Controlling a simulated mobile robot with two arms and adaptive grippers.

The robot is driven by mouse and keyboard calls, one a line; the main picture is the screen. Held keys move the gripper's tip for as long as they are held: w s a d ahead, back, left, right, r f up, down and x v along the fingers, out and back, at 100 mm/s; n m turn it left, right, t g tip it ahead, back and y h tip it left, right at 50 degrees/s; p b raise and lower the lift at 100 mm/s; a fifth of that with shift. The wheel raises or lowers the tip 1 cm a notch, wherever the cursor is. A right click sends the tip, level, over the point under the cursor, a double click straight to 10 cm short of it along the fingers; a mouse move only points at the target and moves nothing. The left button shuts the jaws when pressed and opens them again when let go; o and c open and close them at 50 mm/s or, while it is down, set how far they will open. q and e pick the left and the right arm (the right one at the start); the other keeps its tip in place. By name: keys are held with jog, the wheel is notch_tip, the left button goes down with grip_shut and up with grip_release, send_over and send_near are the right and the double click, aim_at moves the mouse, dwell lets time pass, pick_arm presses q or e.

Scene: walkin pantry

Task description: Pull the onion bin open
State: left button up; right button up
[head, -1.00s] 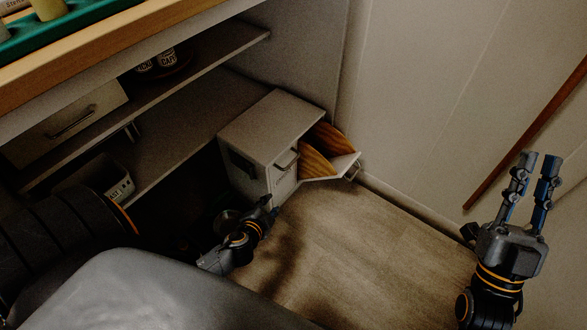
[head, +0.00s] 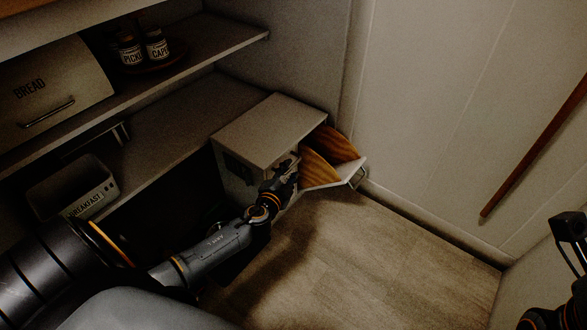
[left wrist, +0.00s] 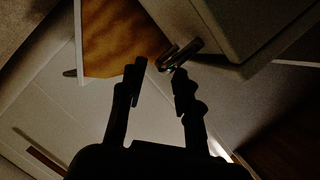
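A pale cabinet (head: 262,128) with two front bins stands on the floor at the end of the shelving. Its right bin (head: 322,184) is tilted out, showing an orange-brown inside, with a handle on its front. The left bin's front is mostly hidden behind my left gripper (head: 288,170); I cannot read a label to tell which bin is the onion bin. In the left wrist view, my left gripper (left wrist: 160,76) is open, with a metal handle (left wrist: 182,54) just beyond its fingertips; contact is unclear. My right gripper (head: 572,232) is partly cut off at the right edge.
Shelves at left hold a bread box (head: 50,90), labelled jars (head: 143,52) and a breakfast basket (head: 75,190). A white wall (head: 430,110) with a brown rail (head: 535,145) stands at right. The wooden floor (head: 400,245) before the cabinet is clear.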

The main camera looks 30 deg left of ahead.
aim_at(292, 168)
pick_arm(q)
jog(key=shift+b+x, duration=0.45)
jog(key=shift+x, duration=1.6)
grip_shut()
